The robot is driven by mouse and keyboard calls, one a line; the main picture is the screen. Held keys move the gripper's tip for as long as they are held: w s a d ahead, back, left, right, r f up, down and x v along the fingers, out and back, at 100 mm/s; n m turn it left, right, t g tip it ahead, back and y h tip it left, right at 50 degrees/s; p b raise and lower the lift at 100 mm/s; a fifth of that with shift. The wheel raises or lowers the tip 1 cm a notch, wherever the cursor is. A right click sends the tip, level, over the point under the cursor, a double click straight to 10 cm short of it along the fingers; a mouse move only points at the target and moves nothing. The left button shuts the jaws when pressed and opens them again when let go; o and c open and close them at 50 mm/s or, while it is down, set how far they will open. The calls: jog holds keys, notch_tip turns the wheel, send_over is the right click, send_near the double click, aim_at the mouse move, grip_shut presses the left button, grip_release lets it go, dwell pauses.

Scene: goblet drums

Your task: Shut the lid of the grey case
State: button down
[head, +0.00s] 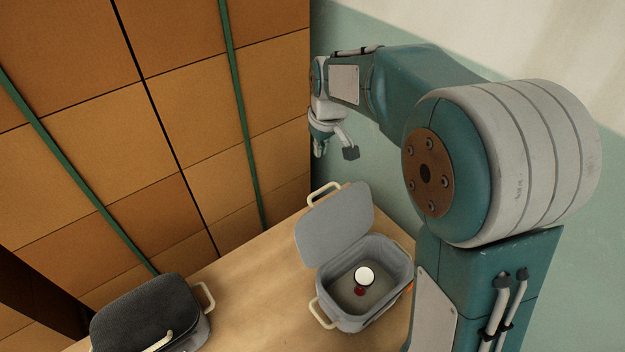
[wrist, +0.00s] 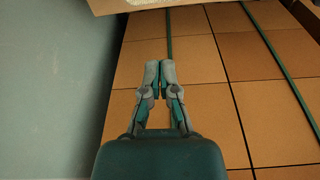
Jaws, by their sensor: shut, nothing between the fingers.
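The grey case (head: 385,310) stands on the table with its lid (head: 335,228) swung open, tilted up toward the back left. The lid has a cream handle at its top edge, and the case has another at its left side. A white round thing (head: 364,276) with a dark red part is inside the case. My gripper (head: 335,150) is raised above and behind the lid, apart from it. In the wrist view my gripper (wrist: 160,76) is shut and empty, and the case is not seen there.
A second case (head: 150,312) with a dark lid and cream handles sits at the lower left, its lid down. The wooden table (head: 245,285) is bare between the two cases. A brown panelled wall (head: 190,120) stands behind and a green wall at the right.

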jog(key=w+a+f+n, duration=0.1)
jog(key=w+a+f, duration=0.1)
jog(key=f, duration=0.5)
jog(key=w+a+f, duration=0.2)
jog(key=w+f, duration=0.1)
jog(key=f, duration=0.4)
jog(key=shift+g, duration=0.3)
jog(key=s+d, duration=0.2)
jog(key=s, duration=0.1)
jog(key=shift+s+d+r, duration=0.25)
jog(key=shift+d+r, duration=0.05)
jog(key=shift+d, duration=0.1)
jog(key=shift+r, duration=0.1)
